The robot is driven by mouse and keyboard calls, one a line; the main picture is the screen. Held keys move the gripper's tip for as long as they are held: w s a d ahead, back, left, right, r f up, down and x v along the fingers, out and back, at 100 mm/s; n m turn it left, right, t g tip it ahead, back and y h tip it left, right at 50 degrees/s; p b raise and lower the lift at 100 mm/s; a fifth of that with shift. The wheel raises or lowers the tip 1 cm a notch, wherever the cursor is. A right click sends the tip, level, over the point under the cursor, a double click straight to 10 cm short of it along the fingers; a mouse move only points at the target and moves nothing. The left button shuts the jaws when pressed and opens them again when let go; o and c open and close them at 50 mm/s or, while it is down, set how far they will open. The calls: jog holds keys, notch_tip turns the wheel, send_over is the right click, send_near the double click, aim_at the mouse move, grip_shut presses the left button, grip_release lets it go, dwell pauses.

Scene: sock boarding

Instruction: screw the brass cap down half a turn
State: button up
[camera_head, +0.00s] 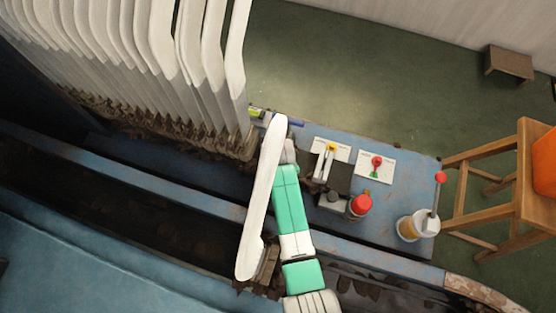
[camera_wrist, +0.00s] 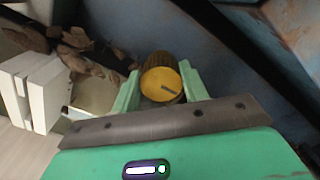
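The brass cap (camera_wrist: 162,84) shows in the wrist view, with a round yellow top, a short dark mark on it and a ribbed side behind. My gripper (camera_wrist: 160,80) has its two green fingers on either side of the cap, and they appear to press on its sides. I see no clear gap between fingers and cap. In the head view my green and white arm reaches up along a white foot-shaped board. The cap and my fingertips cannot be made out there.
A white sock board (camera_head: 262,200) stands close left of my arm. Rows of white boards (camera_head: 190,50) fill the upper left. The blue bench (camera_head: 400,175) holds a red-topped container (camera_head: 360,205), a pot (camera_head: 412,228) and cards (camera_head: 375,167). White blocks (camera_wrist: 35,95) are left of the fingers.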

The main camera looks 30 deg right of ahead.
jog(key=shift+r+m+p, duration=0.1)
jog(key=shift+m+p, duration=0.2)
jog(key=shift+p, duration=0.05)
jog(key=shift+a+r+m+p, duration=0.1)
jog(key=shift+m+p, duration=0.8)
jog(key=shift+p, duration=0.1)
jog(key=m+p, duration=0.3)
jog(key=m, duration=0.2)
jog(key=shift+a+m, duration=0.1)
jog(key=shift+m, duration=0.2)
jog(key=m+p, duration=0.1)
jog(key=m, duration=0.3)
jog(key=shift+w, duration=0.15)
jog(key=shift+w+a+f+m+p, duration=0.1)
jog(key=shift+m+p, duration=0.25)
jog(key=shift+m, duration=0.9)
jog(key=shift+f+m+p, duration=0.1)
jog(key=shift+m+p, duration=0.2)
jog(key=shift+m, duration=0.95)
jog(key=o, duration=1)
